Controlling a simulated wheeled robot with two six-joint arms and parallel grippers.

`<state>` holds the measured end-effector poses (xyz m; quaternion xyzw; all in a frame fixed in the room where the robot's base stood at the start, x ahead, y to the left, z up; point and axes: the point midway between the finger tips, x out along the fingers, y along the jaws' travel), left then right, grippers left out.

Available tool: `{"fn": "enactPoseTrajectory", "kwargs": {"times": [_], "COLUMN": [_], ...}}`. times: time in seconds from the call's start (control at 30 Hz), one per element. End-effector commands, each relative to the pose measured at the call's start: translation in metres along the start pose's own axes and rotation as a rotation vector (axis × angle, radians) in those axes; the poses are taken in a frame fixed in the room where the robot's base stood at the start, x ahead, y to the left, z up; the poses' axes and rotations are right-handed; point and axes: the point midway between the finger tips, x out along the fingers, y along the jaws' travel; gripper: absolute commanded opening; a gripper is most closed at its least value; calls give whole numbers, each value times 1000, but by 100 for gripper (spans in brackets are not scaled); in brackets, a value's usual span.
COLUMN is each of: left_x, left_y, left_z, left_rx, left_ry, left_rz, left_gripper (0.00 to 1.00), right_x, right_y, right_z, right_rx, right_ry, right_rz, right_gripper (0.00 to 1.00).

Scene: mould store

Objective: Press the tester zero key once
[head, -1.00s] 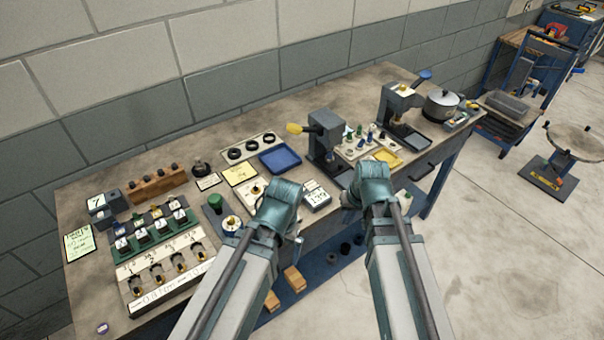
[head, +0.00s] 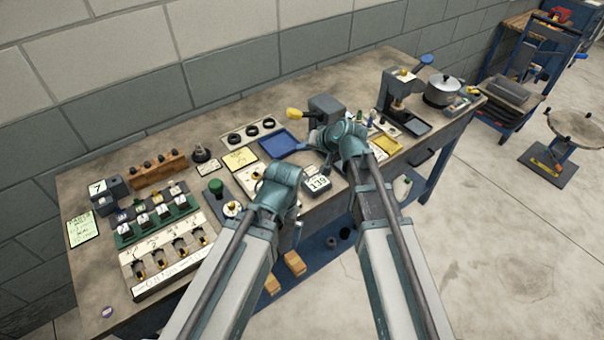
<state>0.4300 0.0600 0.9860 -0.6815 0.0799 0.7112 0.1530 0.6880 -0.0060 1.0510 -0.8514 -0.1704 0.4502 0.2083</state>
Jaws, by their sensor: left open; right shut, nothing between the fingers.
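A small dark box with a white display face (head: 317,183) lies near the table's front edge, between my two wrists; it looks like the tester. Its markings are too small to read surely, and I cannot make out a zero key. My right gripper (head: 304,149) is shut and empty, above the table just behind the box and by the blue tray; my wrist partly hides it. My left gripper (head: 298,229) is open, low at the table's front edge, mostly hidden behind my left wrist and apart from the box.
A blue tray (head: 281,144) and a grey press with a yellow handle (head: 326,108) stand behind the box. A second press (head: 395,92) and a pot (head: 442,90) stand at the right.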

Motion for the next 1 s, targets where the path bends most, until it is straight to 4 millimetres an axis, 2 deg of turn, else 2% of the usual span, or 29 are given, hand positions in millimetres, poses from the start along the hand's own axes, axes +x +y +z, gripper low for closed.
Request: {"fn": "enactPoseTrajectory", "kwargs": {"times": [0.27,0.8,1.0], "left_x": [12,79,88], "left_y": [1,8,8], "left_z": [-1,-5,-5], "left_rx": [0,-1,-1], "left_ry": [0,0,0], "left_rz": [0,0,0], "left_gripper": [100,100,100], "right_x": [8,55,62], "right_y": [6,41,46], "right_z": [6,41,46], "right_rx": [0,-1,0], "right_ry": [-1,0,-1], "right_rz": [1,1,1], "right_gripper": [0,0,0]}}
